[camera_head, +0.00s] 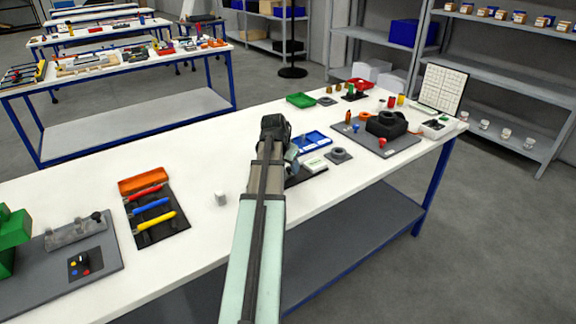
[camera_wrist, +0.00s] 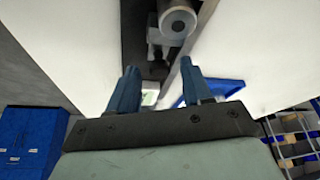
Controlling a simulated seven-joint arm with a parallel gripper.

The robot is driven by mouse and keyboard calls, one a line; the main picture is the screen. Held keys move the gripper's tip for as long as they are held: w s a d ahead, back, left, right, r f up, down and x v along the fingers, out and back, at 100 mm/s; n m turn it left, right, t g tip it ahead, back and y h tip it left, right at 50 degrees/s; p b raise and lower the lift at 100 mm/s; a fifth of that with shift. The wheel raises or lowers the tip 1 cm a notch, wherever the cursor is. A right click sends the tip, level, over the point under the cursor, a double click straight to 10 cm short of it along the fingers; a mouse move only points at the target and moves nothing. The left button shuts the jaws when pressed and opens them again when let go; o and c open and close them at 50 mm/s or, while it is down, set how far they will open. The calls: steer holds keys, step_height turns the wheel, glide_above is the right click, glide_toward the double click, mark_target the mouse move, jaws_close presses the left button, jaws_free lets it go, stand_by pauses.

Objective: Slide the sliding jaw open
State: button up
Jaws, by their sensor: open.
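My gripper (camera_head: 291,158) is over the middle of the white table, beside the blue tray (camera_head: 316,141), and my arm covers much of the area in front of it. In the wrist view, its two blue fingers (camera_wrist: 159,67) stand apart with a gap between them. A grey cylindrical part with a round end (camera_wrist: 177,22) lies beyond the fingertips, over a dark strip. I cannot tell whether this is the sliding jaw or its fixture. No contact between fingers and part is visible. In the head view, a dark plate (camera_head: 292,181) shows partly beside my arm.
A white-and-green box (camera_head: 314,163) and a grey ring-shaped part (camera_head: 339,155) stand close to the right. A grey board with a black block (camera_head: 387,124) lies farther right. At left are an orange-ended tool tray (camera_head: 143,184) and a grey fixture (camera_head: 76,233). Table between is mostly clear.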

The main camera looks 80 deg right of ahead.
steer(key=shift+c, duration=0.3)
jaws_close()
stand_by(0.3)
